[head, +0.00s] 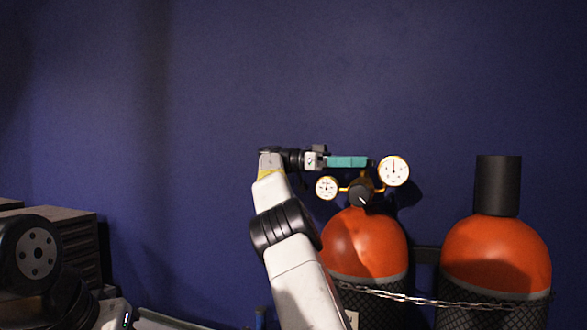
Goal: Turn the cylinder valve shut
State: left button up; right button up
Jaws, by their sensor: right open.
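The orange cylinder (372,243) stands against the wall right of centre. On its top are a black round knob with a white mark (361,194), brass fittings, and two white-faced gauges, the larger (394,171) at right and the smaller (327,188) at left. My right gripper (367,162) is open, with teal fingers pointing right. In the picture it lies just above the knob, left of the larger gauge. It is seen from the side, so I cannot tell whether it touches the fittings. Its fingers may hide part of the valve. My left gripper is out of view.
A second orange cylinder with a black cap (497,185) stands at right. A chain (430,300) runs across both cylinders. A drawer cabinet (78,235) is at the lower left. The blue wall above is clear.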

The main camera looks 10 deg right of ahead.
jog(key=shift+s+d+n+t+h, duration=0.15)
jog(key=shift+n+t+h, duration=0.15)
jog(key=shift+n+t, duration=0.25)
jog(key=shift+s+t, duration=0.1)
jog(key=shift+t, duration=0.25)
jog(key=shift+n+h, duration=0.25)
jog(key=shift+h, duration=0.05)
